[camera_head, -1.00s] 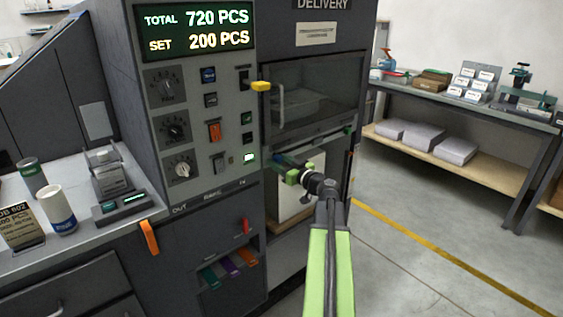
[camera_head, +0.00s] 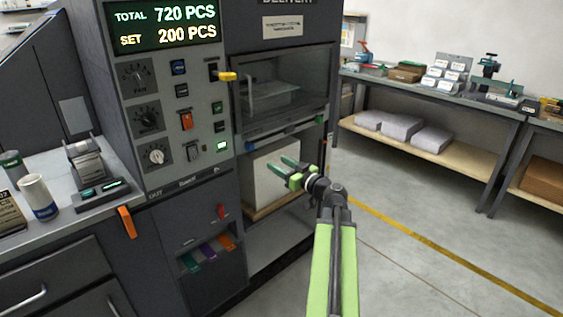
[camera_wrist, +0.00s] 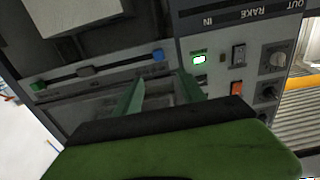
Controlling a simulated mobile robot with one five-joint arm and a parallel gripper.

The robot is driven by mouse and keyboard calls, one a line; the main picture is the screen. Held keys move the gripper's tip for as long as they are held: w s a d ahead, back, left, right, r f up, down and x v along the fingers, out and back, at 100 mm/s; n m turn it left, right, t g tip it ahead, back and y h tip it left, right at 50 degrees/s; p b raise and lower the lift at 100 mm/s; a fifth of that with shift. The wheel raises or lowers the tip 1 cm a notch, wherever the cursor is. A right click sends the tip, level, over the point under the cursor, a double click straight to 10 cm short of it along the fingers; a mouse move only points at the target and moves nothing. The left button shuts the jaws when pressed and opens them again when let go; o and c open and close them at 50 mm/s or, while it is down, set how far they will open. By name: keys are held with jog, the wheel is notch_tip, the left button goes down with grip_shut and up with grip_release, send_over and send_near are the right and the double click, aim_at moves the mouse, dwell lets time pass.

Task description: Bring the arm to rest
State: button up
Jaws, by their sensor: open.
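My gripper (camera_head: 284,167) is open and empty at the end of my green arm. In the head view it is held in the air in front of the delivery bay of the dark machine (camera_head: 222,288), with the white stack (camera_head: 263,183) behind it. In the wrist view the two green fingers of my gripper (camera_wrist: 161,88) stand apart with nothing between them. Beyond them are the machine's front and its switch panel, seen upside down.
The control panel (camera_head: 195,95) with knobs and switches is left of my gripper. A side counter (camera_head: 85,222) holds a cup (camera_head: 38,197). A workbench (camera_head: 455,92) stands at the back right. The floor (camera_head: 420,240) right of my arm is clear.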

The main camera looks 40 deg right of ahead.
jog(key=shift+s+a+f, duration=0.1)
jog(key=shift+s+a, duration=0.05)
jog(key=shift+s, duration=0.35)
jog(key=shift+s, duration=0.1)
